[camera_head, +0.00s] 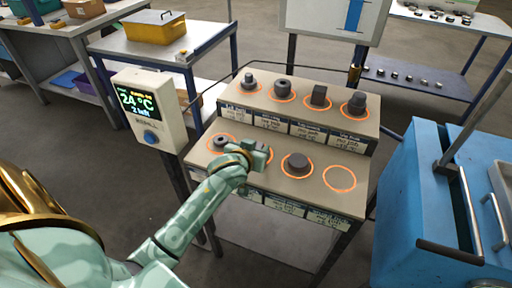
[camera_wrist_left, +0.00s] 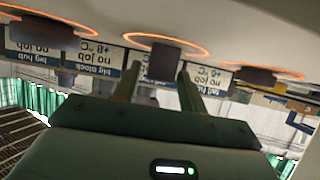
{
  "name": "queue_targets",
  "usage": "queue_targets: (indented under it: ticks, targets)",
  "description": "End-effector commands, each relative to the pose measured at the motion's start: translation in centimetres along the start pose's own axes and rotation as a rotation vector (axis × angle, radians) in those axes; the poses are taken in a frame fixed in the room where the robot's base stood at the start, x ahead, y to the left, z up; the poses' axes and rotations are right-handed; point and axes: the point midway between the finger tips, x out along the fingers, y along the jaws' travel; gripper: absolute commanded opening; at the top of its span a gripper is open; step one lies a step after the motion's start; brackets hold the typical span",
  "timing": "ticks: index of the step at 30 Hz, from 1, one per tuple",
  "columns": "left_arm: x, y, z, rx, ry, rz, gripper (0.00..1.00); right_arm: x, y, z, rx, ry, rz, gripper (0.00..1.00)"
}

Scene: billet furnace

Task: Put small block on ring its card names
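A two-tier stand has dark metal parts on orange rings. On the upper tier a squarish block (camera_head: 319,95) stands on the third ring. My left gripper (camera_head: 262,150) is over the lower tier's second ring. In the wrist view, which is upside down, its fingers (camera_wrist_left: 160,74) point at a dark block (camera_wrist_left: 166,62) on a ring. The fingers are apart, with a gap at least on the left; I cannot tell whether either touches. Upper cards (camera_head: 307,131) are too small to read surely. My right gripper is out of view.
The lower tier also holds a part (camera_head: 219,143) at left, a round hub (camera_head: 297,163) and an empty ring (camera_head: 339,179) at right. A display box (camera_head: 149,108) shows 24 °C and "2 left". A blue cart (camera_head: 412,190) stands close on the right.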

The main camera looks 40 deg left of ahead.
Motion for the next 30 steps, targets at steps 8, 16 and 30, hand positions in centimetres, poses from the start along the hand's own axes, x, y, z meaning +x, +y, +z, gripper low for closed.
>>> queue_targets:
  ticks: [8, 16, 30]
  targets:
    - [0.0, 0.0, -0.1, 0.000, 0.001, 0.000, 0.50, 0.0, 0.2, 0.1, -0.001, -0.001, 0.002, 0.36]
    - [-3.5, 0.0, -0.6, -0.003, 0.003, 0.001, 0.50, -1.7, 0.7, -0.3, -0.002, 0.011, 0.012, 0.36]
    - [-11.8, 0.0, -0.3, -0.001, 0.002, 0.000, 0.50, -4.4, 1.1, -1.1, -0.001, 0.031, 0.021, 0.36]
